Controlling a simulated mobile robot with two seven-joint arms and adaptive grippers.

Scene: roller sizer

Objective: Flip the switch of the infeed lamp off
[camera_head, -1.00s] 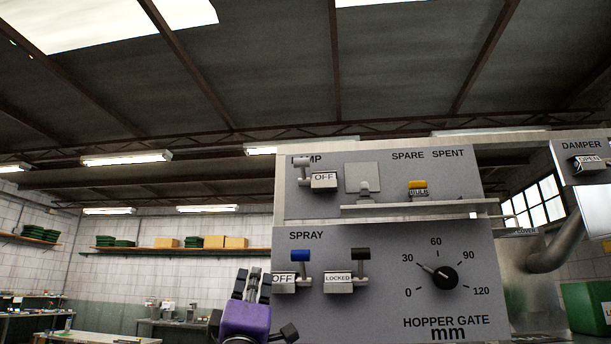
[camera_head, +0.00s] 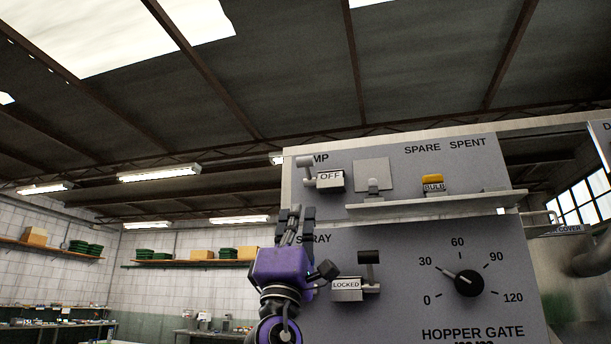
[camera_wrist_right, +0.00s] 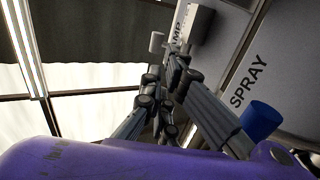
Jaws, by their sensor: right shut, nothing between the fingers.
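The infeed lamp switch (camera_head: 306,168) is a grey-white lever with a round knob at the upper left of the grey panel. Its lever stands up beside a tag (camera_head: 330,180) reading OFF, under a partly cut label ending in "MP". My right gripper (camera_head: 296,213), purple with dark fingers, points up just below the switch, apart from it in the head view, and is shut and empty. In the right wrist view the fingers (camera_wrist_right: 172,75) reach toward the pale knob (camera_wrist_right: 157,42) and its block. The gripper hides the spray switch in the head view. My left gripper is not in view.
The spray switch's blue knob (camera_wrist_right: 262,119) is close beside my right fingers. A locked lever (camera_head: 369,258) and the hopper gate dial (camera_head: 468,283) are further right. Left of the panel is open room.

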